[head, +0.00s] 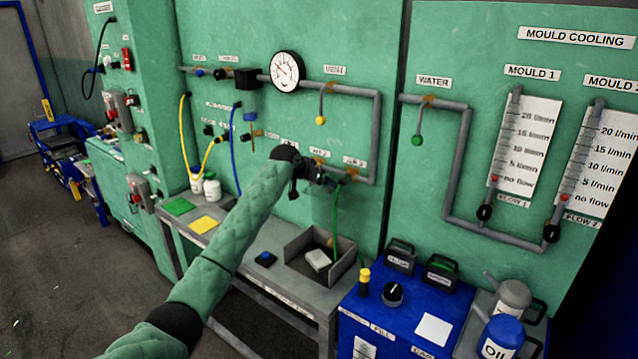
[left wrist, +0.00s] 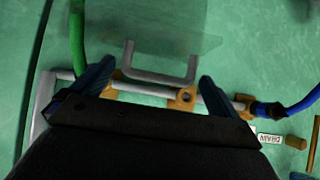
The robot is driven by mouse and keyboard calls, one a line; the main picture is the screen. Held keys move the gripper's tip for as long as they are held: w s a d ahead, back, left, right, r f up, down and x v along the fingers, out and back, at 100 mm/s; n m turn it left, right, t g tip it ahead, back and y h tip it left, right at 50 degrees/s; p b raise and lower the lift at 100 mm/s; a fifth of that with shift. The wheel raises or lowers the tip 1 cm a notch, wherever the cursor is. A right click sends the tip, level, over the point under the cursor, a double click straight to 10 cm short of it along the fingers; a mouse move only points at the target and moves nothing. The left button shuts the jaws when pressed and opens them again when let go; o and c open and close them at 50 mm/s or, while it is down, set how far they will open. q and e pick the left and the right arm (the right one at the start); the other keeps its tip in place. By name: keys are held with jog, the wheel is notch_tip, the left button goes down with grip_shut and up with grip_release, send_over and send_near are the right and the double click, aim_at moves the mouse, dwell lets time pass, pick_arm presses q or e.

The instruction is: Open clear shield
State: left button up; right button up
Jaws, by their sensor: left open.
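The clear shield (left wrist: 175,25) is a see-through pane at the top of the left wrist view, against the green wall. A grey U-shaped handle (left wrist: 160,78) is at its lower edge. My left gripper (left wrist: 156,76) is open, with one blue finger on each side of the handle. I cannot tell whether the fingers touch it. In the head view my left gripper (head: 322,178) is at the wall pipework below the gauge, and I cannot make out the shield there. My right gripper is not in view.
A pipe with brass fittings (left wrist: 185,97) runs behind the handle, with a blue hose (left wrist: 300,105) to its right and a green hose (left wrist: 78,40) to its left. Below are a grey bench with an open tray (head: 345,262) and a blue cabinet (head: 400,330).

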pick_arm(q)
jog(key=b+v, duration=0.2)
jog(key=v, duration=0.4)
jog(key=shift+s+r, duration=0.15)
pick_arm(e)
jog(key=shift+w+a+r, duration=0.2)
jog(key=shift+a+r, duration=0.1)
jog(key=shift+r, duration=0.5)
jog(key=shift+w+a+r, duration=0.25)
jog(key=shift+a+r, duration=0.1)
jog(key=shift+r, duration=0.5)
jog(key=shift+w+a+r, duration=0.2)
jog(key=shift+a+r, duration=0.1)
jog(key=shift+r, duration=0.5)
